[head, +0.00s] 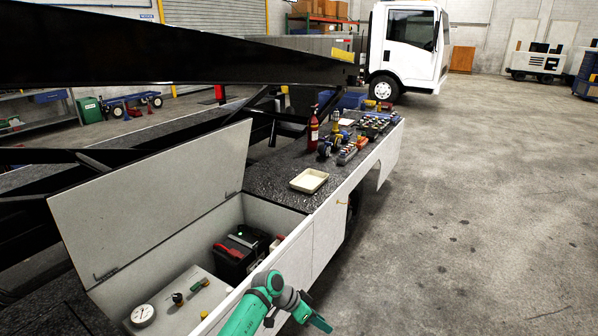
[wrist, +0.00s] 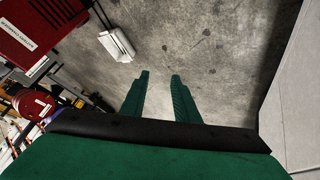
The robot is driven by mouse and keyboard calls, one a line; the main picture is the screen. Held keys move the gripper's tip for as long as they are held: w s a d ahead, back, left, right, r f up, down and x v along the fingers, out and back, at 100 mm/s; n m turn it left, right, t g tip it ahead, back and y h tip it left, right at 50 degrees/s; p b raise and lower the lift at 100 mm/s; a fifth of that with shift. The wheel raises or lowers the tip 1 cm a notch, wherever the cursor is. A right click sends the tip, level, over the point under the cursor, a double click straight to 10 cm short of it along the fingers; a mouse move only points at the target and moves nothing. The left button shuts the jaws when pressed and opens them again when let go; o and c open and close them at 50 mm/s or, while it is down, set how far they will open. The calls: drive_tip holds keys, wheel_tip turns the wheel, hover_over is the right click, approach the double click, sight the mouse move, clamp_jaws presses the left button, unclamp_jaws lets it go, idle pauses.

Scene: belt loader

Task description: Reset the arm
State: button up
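My green and grey arm (head: 265,290) is bent at the bottom of the head view, in front of the open white compartment of the belt loader. My gripper (head: 318,322) hangs at the outer side of the loader, over the concrete floor. In the wrist view my gripper (wrist: 160,73) shows two green fingers standing apart, with only bare floor between them. It is open and holds nothing. In the head view its fingertips are too small to make out well.
The compartment's lid (head: 150,195) stands raised. Inside are a black battery (head: 236,256) and a round gauge (head: 143,315). The floor at right is clear.

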drive_tip(key=s+d+n+t+h, duration=0.2)
drive_tip(key=s+d+n+t, duration=0.3)
drive_tip(key=d, duration=0.8)
drive_tip(key=s+d+n+t+h, duration=0.2)
drive_tip(key=s+d+n+t, duration=0.15)
drive_tip(key=s+d, duration=0.6)
drive_tip(key=s+a+f+n+t+y, duration=0.1)
drive_tip(key=s+a+n+t+y, duration=0.25)
drive_tip(key=s+a, duration=0.55)
drive_tip(key=s+a+f+n+t+y, duration=0.15)
drive_tip(key=s+a+y, duration=0.4)
drive_tip(key=s, duration=0.55)
drive_tip(key=s+a+r+m+t+y, duration=0.1)
drive_tip(key=s+a+r+m+y, duration=0.1)
drive_tip(key=s+a+r, duration=1)
drive_tip(key=shift+s+a+y, duration=0.3)
drive_tip(key=shift+s+a, duration=1.2)
drive_tip(key=shift+s, duration=0.4)
drive_tip(key=shift+r, duration=0.1)
